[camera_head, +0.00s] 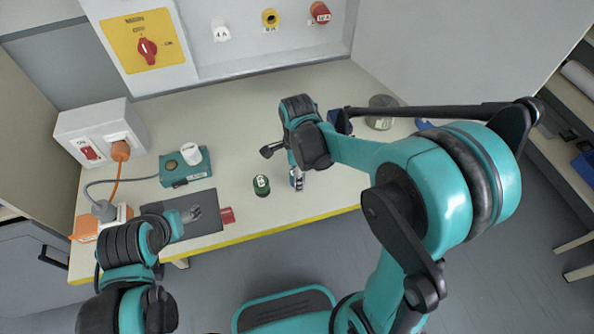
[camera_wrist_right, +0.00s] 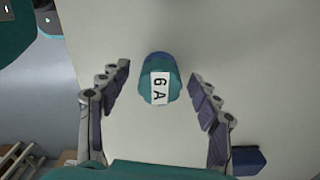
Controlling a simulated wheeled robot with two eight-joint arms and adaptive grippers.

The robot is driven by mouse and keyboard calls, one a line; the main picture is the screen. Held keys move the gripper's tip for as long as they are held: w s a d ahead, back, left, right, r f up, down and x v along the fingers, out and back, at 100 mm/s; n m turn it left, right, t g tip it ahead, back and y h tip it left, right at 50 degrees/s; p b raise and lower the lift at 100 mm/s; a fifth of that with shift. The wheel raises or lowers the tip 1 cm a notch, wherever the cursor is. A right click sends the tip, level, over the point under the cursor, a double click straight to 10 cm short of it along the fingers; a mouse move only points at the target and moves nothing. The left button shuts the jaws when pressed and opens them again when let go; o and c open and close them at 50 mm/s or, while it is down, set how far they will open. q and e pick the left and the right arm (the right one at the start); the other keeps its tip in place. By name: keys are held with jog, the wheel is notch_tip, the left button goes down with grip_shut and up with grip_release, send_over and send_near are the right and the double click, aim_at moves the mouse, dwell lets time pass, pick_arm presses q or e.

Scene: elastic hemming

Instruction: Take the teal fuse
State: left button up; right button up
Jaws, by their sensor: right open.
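The teal fuse (camera_head: 261,185) stands on the table in the head view, a short round piece with a white label. In the right wrist view the fuse (camera_wrist_right: 160,80) has a bluish end and a label reading "6 A". My right gripper (camera_head: 283,167) is open just right of the fuse in the head view. In the right wrist view its fingers (camera_wrist_right: 160,92) are spread on both sides of the fuse, with gaps to it. My left gripper (camera_head: 192,213) is over a dark mat at the left; its finger opening is too small to judge.
A teal box (camera_head: 186,172) with a white cylinder stands at the back left. A dark mat (camera_head: 180,228) lies at the front left, with a red block (camera_head: 227,215) at its edge. A grey round container (camera_head: 381,112) is at the back right. The yellow table edge (camera_head: 290,227) runs along the front.

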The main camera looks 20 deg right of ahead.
jog(key=c, duration=1.2)
jog(key=o, duration=1.2)
